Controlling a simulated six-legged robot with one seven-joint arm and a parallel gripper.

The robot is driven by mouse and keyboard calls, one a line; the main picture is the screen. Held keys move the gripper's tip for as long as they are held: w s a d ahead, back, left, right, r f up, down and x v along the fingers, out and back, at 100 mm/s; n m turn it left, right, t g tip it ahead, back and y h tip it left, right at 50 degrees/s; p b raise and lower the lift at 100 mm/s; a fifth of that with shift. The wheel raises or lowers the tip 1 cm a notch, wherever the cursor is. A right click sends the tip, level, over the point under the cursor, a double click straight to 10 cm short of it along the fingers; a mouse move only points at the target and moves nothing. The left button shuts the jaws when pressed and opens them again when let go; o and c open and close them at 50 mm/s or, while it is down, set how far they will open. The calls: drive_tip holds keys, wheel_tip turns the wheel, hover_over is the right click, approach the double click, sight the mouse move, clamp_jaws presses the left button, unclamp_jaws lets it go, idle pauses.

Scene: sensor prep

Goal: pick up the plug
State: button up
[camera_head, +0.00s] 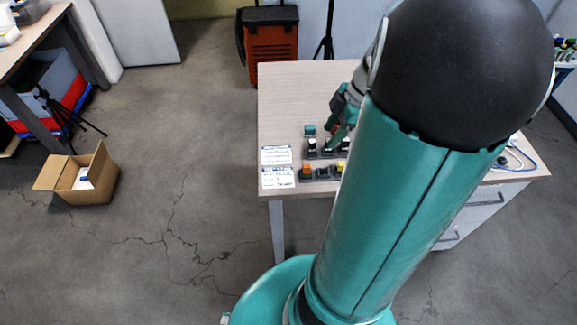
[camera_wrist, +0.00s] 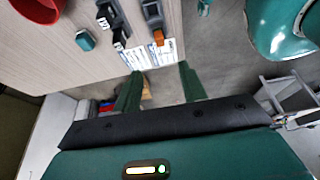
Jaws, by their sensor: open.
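No piece is clearly marked as the plug. Small candidates on the table are a teal block (camera_head: 309,130), which also shows in the wrist view (camera_wrist: 85,40), and black-and-white pieces (camera_head: 312,144) in a grey holder. An orange piece (camera_head: 306,170) sits in the nearer holder and shows in the wrist view (camera_wrist: 158,37). My gripper (camera_head: 338,138) is over the table near the holders, partly hidden by my arm. In the wrist view its two green fingers (camera_wrist: 160,86) are apart with nothing held between them; the pieces lie beyond and left of them.
Two printed sheets (camera_head: 277,166) lie at the left edge of the table (camera_head: 290,85). A red round container (camera_wrist: 38,8) shows in the wrist view. Blue and white cables (camera_head: 515,155) lie at the right. An open cardboard box (camera_head: 82,180) stands on the floor.

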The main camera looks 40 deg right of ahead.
hover_over(307, 165)
drive_tip(key=s+d, duration=0.2)
wheel_tip(307, 165, down, 8)
drive_tip(key=shift+w+f, duration=0.15)
drive_tip(key=shift+f, duration=0.1)
drive_tip(key=x, duration=0.4)
drive_tip(key=shift+w+a+f, duration=0.2)
drive_tip(key=shift+w+f, duration=0.05)
clamp_jaws()
